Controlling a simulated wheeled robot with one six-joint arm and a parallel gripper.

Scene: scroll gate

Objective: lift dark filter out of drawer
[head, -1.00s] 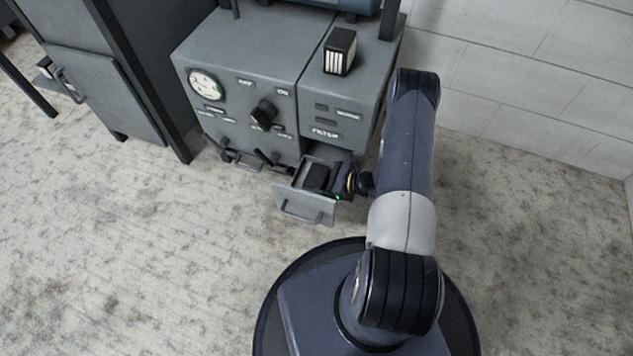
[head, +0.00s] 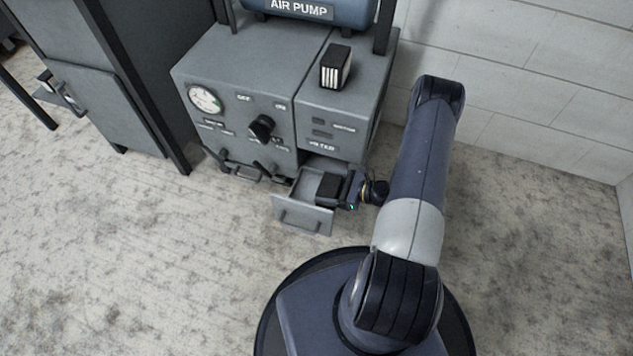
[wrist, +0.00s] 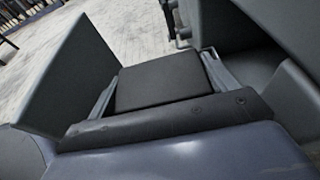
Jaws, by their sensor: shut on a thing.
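The dark filter (head: 328,187) is a black block at the open drawer, on its right side in the head view. In the wrist view the dark filter (wrist: 158,80) lies between my two fingers, its flat top toward the camera. My gripper (head: 341,189) comes in from the right and is shut on it. The wrist view shows my gripper (wrist: 160,88) with a finger on each side of the block. The grey drawer (head: 303,218) is pulled out below the filter label. Whether the filter's underside is clear of the drawer floor cannot be told.
A second filter (head: 336,68), black with white pleats, stands on top of the grey cabinet (head: 240,60). The cabinet front has a gauge (head: 204,99), a black knob (head: 261,128) and low handles. A tall dark cabinet stands left. The floor in front is clear.

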